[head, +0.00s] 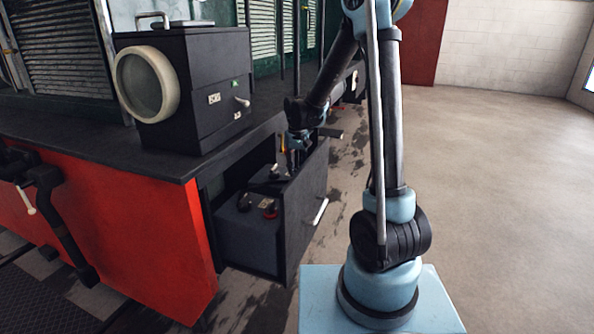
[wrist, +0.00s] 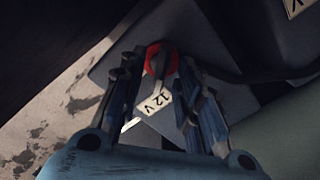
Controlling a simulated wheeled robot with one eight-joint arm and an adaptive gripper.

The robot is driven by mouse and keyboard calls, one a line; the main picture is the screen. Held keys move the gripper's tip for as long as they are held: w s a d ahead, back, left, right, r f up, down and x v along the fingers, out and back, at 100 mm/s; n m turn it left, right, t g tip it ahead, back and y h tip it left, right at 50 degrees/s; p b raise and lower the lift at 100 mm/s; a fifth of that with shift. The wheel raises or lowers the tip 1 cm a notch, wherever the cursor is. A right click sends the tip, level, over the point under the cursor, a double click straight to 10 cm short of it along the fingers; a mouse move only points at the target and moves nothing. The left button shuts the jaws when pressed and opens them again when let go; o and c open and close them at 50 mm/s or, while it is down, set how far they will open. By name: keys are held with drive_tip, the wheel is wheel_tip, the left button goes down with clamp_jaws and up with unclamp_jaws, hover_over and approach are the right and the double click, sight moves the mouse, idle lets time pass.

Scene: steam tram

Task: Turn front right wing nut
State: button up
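In the wrist view a dark wing nut (wrist: 160,57) on a red round base sits on a grey battery top, beside a "12 V" label (wrist: 154,102). My gripper (wrist: 163,60) is open, with one finger on each side of the red base. A gap shows between the fingers; whether they touch the nut I cannot tell. In the head view my gripper (head: 292,168) points down into the open drawer (head: 306,215), over the far part of the dark battery (head: 245,238). A red terminal (head: 271,212) and a black terminal (head: 243,203) show nearer the front.
The drawer front with its pale handle (head: 319,211) stands right of the battery. The black deck edge and red tram beam (head: 120,235) are on the left. A black lamp box (head: 200,90) stands on the deck above. A dark cable crosses the wrist view's right. Floor on the right is clear.

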wheel_tip(320, 180, up, 12)
drive_tip(key=shift+f, duration=0.2)
idle(0.4)
wheel_tip(320, 180, up, 5)
wheel_tip(320, 180, down, 18)
drive_tip(key=shift+r, duration=0.25)
idle(0.7)
drive_tip(key=shift+c, duration=0.2)
clamp_jaws()
